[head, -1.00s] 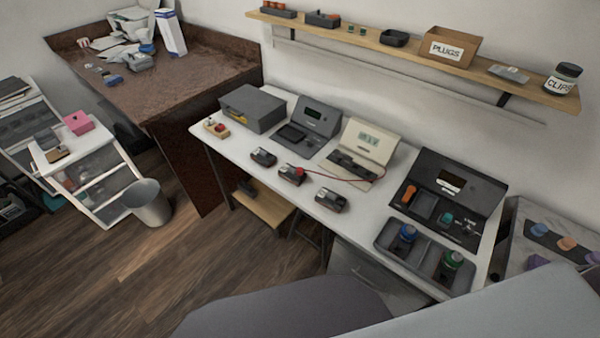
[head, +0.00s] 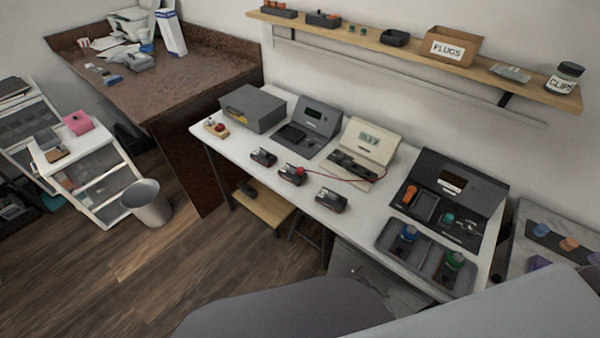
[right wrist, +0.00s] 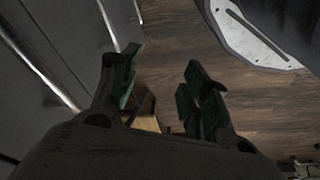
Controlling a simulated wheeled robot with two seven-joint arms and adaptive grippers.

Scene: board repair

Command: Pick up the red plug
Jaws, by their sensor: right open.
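A small red plug-like piece (head: 300,171) sits at the middle dark module (head: 291,176) on the white workbench (head: 375,228). A thin red lead runs from it toward the cream meter (head: 367,145). Another small red piece shows on a wooden block (head: 216,129) at the bench's left end. I cannot tell for sure which is the red plug. My right gripper (right wrist: 163,65) shows in the right wrist view, open with nothing between its dark green fingers. It points down past a dark panel toward the wooden floor, away from both red pieces. My left gripper is in neither view.
A grey two-part tray (head: 425,255) with a blue and a green knobbed piece sits at the bench's right front. A dark open case (head: 455,190) stands behind it. A wall shelf (head: 400,50) hangs above. Other modules flank the middle one.

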